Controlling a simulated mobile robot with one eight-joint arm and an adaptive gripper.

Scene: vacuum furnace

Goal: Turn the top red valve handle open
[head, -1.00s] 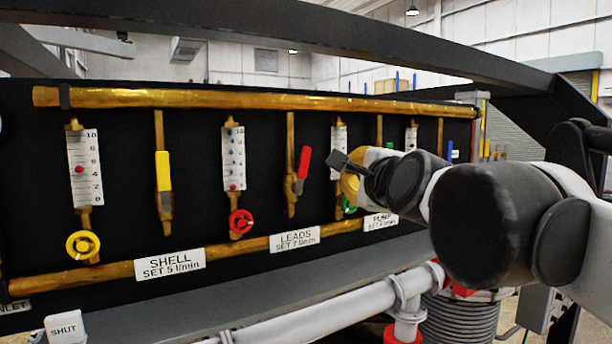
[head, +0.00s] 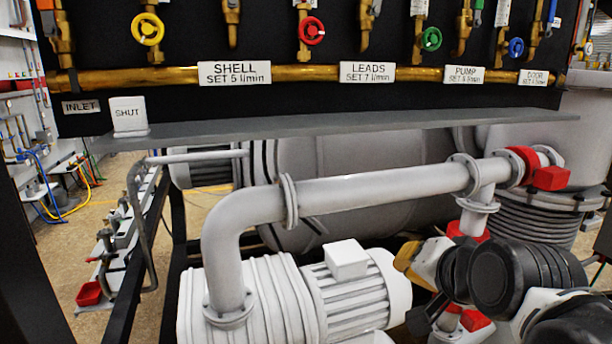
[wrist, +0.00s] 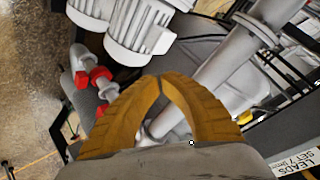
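The top red valve body with a red block-like handle (head: 550,178) is at the right end of the grey pipe in the head view. Lower red parts (head: 476,320) show near my arm, partly hidden by it. Red parts also show at the left in the wrist view (wrist: 98,76), but I cannot tell which is the top one. My gripper (head: 407,256) is below the pipe, left of and lower than the top red valve, apart from it. In the wrist view its yellow fingers (wrist: 160,79) meet at the tips, with nothing between them.
A grey pipe (head: 380,188) runs above a white pump motor (head: 350,290). A bellows (head: 535,220) stands at right. The black panel holds a red handwheel (head: 311,30), other coloured wheels, and a SHUT sign (head: 129,115) on the ledge below.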

